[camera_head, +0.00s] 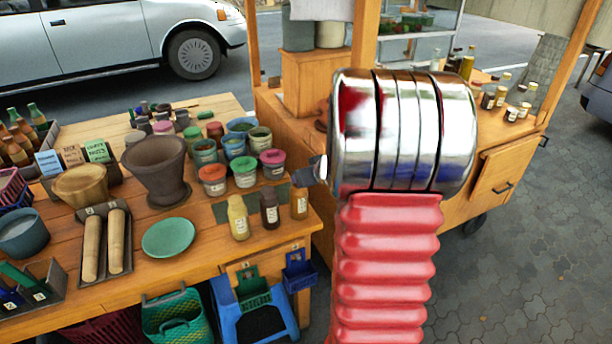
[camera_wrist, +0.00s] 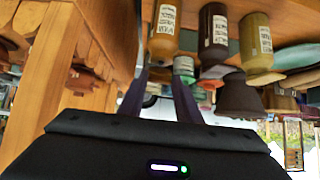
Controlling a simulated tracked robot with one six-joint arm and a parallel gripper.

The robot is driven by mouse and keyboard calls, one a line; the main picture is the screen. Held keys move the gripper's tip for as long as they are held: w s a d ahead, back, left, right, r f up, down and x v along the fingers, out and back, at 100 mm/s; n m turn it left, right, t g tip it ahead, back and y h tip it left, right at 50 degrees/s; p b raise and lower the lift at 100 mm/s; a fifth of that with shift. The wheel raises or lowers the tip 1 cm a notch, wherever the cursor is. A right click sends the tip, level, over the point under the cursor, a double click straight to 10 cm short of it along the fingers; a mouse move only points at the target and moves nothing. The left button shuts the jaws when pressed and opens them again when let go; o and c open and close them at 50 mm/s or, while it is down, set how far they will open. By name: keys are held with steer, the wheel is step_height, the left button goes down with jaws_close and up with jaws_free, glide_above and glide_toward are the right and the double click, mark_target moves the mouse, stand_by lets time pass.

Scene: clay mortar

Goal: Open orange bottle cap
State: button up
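The orange bottle (camera_head: 300,203) stands upright at the front right corner of the wooden table, with a pale label. In the wrist view it appears upside down (camera_wrist: 164,30), its dark cap (camera_wrist: 160,61) towards the gripper. My gripper (camera_wrist: 160,76) is open and empty, its two dark fingers spread towards either side of that cap. I cannot tell whether they touch it. In the head view the gripper (camera_head: 314,170) shows only partly, close above the bottle; the arm hides the rest.
A dark brown bottle (camera_head: 270,208) and a yellow bottle (camera_head: 238,217) stand beside it on the left. Paint pots, including a pink-lidded one (camera_head: 272,164), sit behind. A green plate (camera_head: 168,237) lies farther left. A wooden cart (camera_head: 512,172) stands on the right.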

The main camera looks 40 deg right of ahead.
steer(key=shift+o, duration=0.8)
steer(key=shift+r, duration=0.1)
steer(key=v, duration=1.3)
steer(key=shift+s, duration=0.3)
steer(key=shift+a+r, duration=0.1)
steer(key=shift+r, duration=0.05)
